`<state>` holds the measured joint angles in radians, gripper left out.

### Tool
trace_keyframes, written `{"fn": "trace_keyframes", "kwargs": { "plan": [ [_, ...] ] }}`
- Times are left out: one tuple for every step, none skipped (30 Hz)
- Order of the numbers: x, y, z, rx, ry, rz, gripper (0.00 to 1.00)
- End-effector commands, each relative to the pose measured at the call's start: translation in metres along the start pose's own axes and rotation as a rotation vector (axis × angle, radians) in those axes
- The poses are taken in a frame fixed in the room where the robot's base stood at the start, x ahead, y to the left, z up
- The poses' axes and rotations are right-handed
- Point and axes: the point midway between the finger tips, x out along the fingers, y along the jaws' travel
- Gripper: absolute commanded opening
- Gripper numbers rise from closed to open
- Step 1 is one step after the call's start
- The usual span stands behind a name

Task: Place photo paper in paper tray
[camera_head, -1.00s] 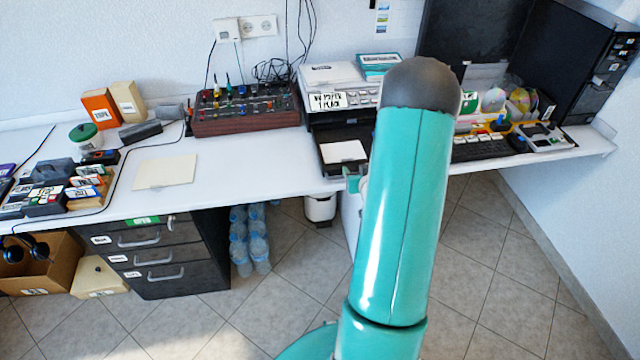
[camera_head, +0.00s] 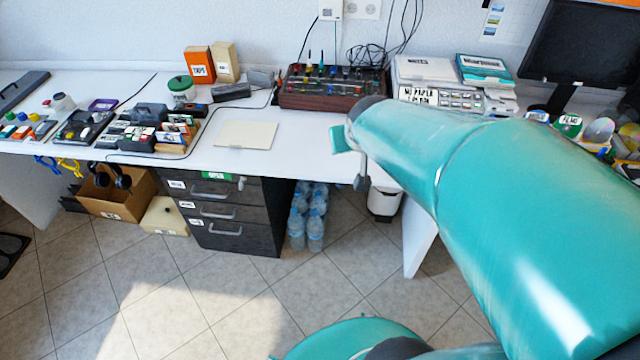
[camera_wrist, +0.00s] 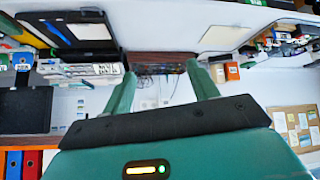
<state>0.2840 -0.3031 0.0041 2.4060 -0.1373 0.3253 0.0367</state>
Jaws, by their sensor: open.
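A flat cream sheet (camera_head: 246,134) lies alone on the white desk; it also shows in the wrist view (camera_wrist: 225,38). I cannot tell whether it is the photo paper. The printer (camera_head: 470,102) stands at the back right, with a paper sign on its front. In the upside-down wrist view, its dark paper tray (camera_wrist: 58,36) sticks out with a white sheet (camera_wrist: 91,32) on it. The arm hides this tray in the head view. My gripper (camera_wrist: 161,72) is open and empty, its green fingers wide apart; in the head view only a bit of it shows.
Orange and tan boxes (camera_head: 199,66), a green-lidded jar (camera_head: 181,88) and sorted small boxes (camera_head: 150,138) stand further left. Black drawers (camera_head: 232,215) and water bottles (camera_head: 308,225) are under the desk. A monitor (camera_head: 582,42) stands at right.

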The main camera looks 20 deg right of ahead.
Motion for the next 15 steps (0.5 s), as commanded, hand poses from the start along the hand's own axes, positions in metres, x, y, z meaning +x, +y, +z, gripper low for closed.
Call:
{"fn": "trace_keyframes", "kwargs": {
  "plan": [
    [-0.024, -0.017, 0.006, -0.020, -0.014, -0.028, 0.59],
    [-0.036, -0.026, 0.011, -0.029, -0.031, -0.044, 0.59],
    [-0.052, -0.037, 0.020, -0.043, -0.052, -0.065, 0.59],
    [-0.063, -0.044, 0.027, -0.053, -0.069, -0.082, 0.59],
    [-0.075, -0.051, 0.034, -0.063, -0.086, -0.099, 0.59],
    [-0.089, -0.059, 0.044, -0.078, -0.107, -0.121, 0.59],
    [-0.099, -0.065, 0.051, -0.088, -0.123, -0.138, 0.59],
    [-0.108, -0.070, 0.059, -0.098, -0.137, -0.153, 0.59],
    [-0.119, -0.075, 0.067, -0.110, -0.155, -0.169, 0.59],
    [-0.126, -0.078, 0.073, -0.118, -0.167, -0.181, 0.59],
    [-0.131, -0.081, 0.078, -0.125, -0.178, -0.191, 0.59],
    [-0.137, -0.083, 0.084, -0.133, -0.189, -0.202, 0.59],
    [-0.140, -0.084, 0.087, -0.138, -0.196, -0.207, 0.59],
    [-0.142, -0.085, 0.089, -0.141, -0.201, -0.211, 0.59],
    [-0.144, -0.086, 0.091, -0.143, -0.207, -0.214, 0.59]
  ]
}}
